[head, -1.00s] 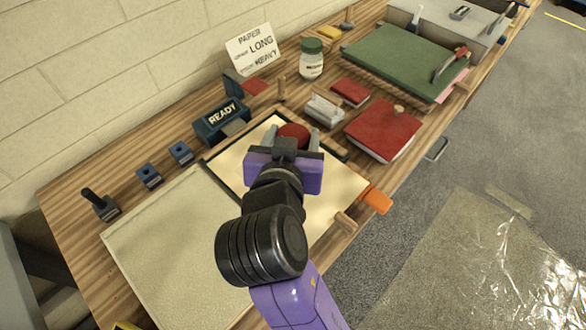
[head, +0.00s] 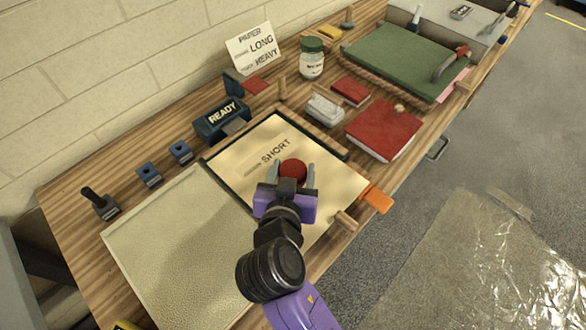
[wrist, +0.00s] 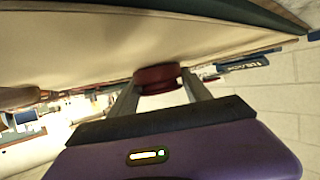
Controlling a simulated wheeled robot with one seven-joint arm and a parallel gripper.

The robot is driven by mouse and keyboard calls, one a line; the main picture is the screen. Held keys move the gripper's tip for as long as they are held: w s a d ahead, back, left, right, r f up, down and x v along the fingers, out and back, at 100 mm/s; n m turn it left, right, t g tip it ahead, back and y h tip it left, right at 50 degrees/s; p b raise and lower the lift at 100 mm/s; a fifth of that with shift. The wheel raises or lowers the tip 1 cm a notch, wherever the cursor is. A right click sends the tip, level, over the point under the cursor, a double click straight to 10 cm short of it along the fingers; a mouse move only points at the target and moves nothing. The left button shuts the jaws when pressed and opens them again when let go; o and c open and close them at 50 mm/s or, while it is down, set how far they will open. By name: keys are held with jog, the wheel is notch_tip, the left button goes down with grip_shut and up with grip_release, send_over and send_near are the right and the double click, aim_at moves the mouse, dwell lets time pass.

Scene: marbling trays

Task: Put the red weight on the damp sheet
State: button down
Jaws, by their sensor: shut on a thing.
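My gripper (head: 291,167) is shut on a round red weight (head: 293,172). In the wrist view the red weight (wrist: 157,78) sits between my fingertips, close to the pale surface (wrist: 100,45). I cannot tell whether it touches that surface. Which sheet is the damp one is not marked clearly; a pale textured sheet (head: 170,245) lies in the neighbouring tray at front left.
A green board (head: 405,62) lies further back.

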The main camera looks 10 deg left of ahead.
jog(key=shift+c, duration=2.4)
grip_release()
jog(key=shift+s+r, duration=0.1)
jog(key=shift+s, duration=0.05)
jog(key=b+v, duration=0.1)
jog(key=v, duration=1)
jog(key=shift+s+r, duration=0.2)
jog(key=shift+s, duration=0.1)
